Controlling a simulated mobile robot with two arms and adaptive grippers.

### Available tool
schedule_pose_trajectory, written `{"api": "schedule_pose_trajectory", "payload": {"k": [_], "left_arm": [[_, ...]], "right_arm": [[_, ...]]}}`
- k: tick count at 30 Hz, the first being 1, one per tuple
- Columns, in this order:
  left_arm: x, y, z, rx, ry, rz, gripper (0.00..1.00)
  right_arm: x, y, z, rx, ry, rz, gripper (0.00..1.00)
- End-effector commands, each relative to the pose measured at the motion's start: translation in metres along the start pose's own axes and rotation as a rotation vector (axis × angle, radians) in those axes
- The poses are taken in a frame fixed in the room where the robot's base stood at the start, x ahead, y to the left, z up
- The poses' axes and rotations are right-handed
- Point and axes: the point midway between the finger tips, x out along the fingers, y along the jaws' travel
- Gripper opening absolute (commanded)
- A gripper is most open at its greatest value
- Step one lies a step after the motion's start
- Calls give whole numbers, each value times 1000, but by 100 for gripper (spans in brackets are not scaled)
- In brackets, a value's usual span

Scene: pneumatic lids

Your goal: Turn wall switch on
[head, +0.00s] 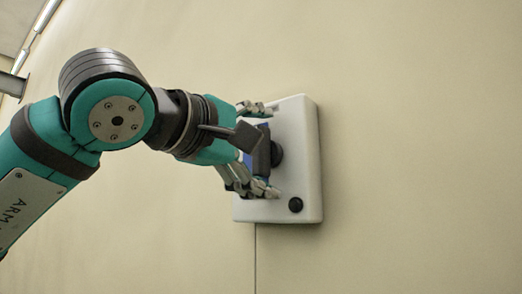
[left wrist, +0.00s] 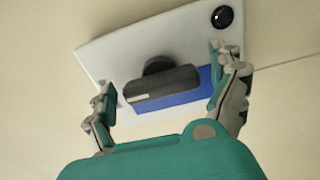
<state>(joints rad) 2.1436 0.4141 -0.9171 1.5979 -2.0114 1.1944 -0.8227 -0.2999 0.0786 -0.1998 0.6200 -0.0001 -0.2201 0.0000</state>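The wall switch is a white box (head: 304,150) fixed to the beige wall. It carries a dark grey rotary handle (head: 262,155) on a round black hub, a blue panel patch partly hidden behind the handle, and a small round black button (head: 295,204) near its lower edge. My left gripper (head: 264,148) is at the box with its fingers spread above and below the handle. In the left wrist view the handle (left wrist: 162,87) lies between the open fingers, with gaps on both sides. The white box (left wrist: 120,55) and black button (left wrist: 222,17) also show there. My right gripper is out of view.
The beige wall (head: 420,150) is bare to the right of the box. A thin vertical seam runs down the wall below the box. A light fixture and a grey bracket (head: 12,84) show at the top left.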

Motion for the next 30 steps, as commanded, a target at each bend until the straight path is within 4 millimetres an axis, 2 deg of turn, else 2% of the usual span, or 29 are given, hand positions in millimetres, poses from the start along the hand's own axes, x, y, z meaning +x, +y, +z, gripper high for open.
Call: {"api": "schedule_pose_trajectory", "payload": {"k": [7,11,14,24,30], "left_arm": [[0,0,0,-2,0,-1,96],[-8,0,0,-2,0,0,96],[-23,1,-1,-2,0,2,96],[-94,0,0,0,1,2,96],[-116,0,0,-1,1,1,96]], "right_arm": [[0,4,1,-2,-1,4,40],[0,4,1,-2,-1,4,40],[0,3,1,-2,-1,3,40],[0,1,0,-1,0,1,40],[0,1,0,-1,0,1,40]]}}
